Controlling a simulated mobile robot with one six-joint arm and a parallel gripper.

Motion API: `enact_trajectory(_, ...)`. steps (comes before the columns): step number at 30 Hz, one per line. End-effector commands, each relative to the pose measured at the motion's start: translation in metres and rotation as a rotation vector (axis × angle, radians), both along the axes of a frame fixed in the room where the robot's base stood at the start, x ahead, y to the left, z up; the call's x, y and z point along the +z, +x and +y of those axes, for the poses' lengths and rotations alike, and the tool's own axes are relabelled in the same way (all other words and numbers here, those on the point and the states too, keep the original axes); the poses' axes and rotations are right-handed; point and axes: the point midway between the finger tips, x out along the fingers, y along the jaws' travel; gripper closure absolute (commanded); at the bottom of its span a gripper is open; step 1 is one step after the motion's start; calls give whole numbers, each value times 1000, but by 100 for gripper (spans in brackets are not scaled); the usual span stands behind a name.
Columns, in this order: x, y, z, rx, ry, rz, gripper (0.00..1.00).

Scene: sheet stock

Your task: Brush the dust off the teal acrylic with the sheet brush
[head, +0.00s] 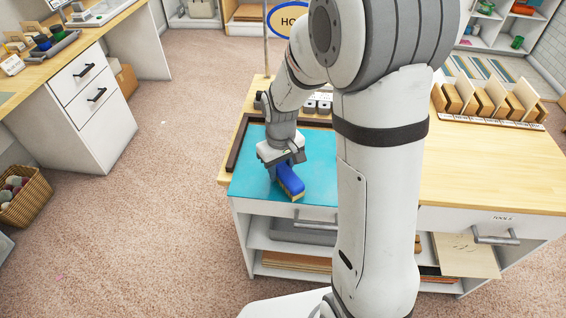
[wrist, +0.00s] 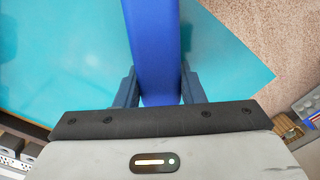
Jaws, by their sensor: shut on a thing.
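The teal acrylic (head: 317,160) is a flat sheet on the left end of the wooden-topped bench; it also fills much of the wrist view (wrist: 65,60). The sheet brush has a blue body (head: 290,178) and pale bristles along its lower edge. My gripper (head: 281,165) is shut on the brush, which shows between the two fingers in the wrist view (wrist: 155,50). The brush is over the front part of the sheet, bristles down. I cannot tell whether the bristles touch it. No clear dust shows on the visible sheet. My arm hides the sheet's right part.
A dark raised frame edge (head: 238,143) runs along the sheet's left and back. A rack of wooden blocks (head: 487,100) stands at the bench's back right. The bench top (head: 490,170) right of my arm is clear. A white drawer desk (head: 95,130) stands left across open carpet.

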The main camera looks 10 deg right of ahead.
Motion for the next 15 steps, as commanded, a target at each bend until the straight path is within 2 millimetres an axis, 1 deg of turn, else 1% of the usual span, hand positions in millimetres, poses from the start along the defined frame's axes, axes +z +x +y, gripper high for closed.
enact_trajectory(10, 3, -1, 1, 1, 0, -2, 100)
enact_trajectory(15, 16, 0, 0, 1, 1, -4, 100)
